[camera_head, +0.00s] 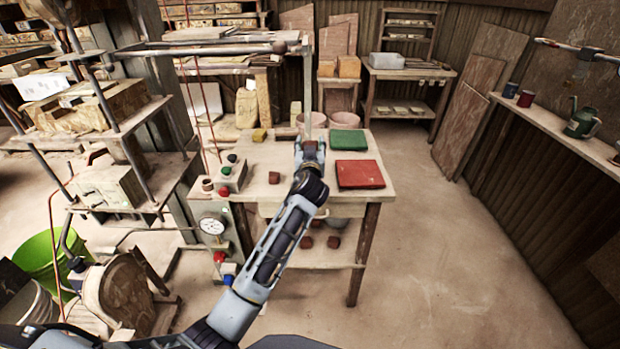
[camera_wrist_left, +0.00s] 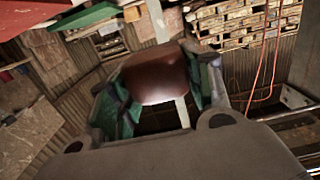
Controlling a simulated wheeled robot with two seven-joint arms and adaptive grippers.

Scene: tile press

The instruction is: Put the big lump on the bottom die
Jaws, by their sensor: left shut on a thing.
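My left gripper (camera_head: 310,148) is over the worktable, between the small control box and the green slab. In the left wrist view it is shut on a big brown clay lump (camera_wrist_left: 155,78), which sits between its two fingers. In the head view the gripper hides this lump. The press stands at the left, and a pale block (camera_head: 112,186) between its rods looks like the bottom die. The gripper and the lump are well to the right of it. My right gripper is not in view.
The worktable (camera_head: 262,207) holds a small brown lump (camera_head: 274,177), a green slab (camera_head: 348,140), a red slab (camera_head: 360,174), a yellow block (camera_head: 259,135) and a control box (camera_head: 231,174). Press rods (camera_head: 106,107) stand around the die. The floor at right is clear.

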